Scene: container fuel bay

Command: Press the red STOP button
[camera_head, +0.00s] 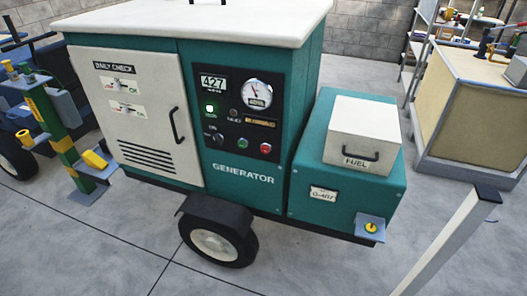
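The red button (265,148) is on the dark control panel (225,130) of the green generator (243,190). It is a small round button at the panel's lower right. I cannot read a label at it. A green button (242,142) is just to its left, and a dark knob (217,138) is further left. Above them are a display reading 427 (213,83), a lit green lamp (210,107) and a round gauge (258,93). Nothing covers the red button. Neither of my grippers is in view.
A white cabinet door (140,120) is left of the panel. A fuel box (366,133) with a black handle juts out at right. A white post (440,240) with a dark top stands at lower right. A green and yellow stand (60,140) is at left. Bare concrete floor (300,265) lies in front.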

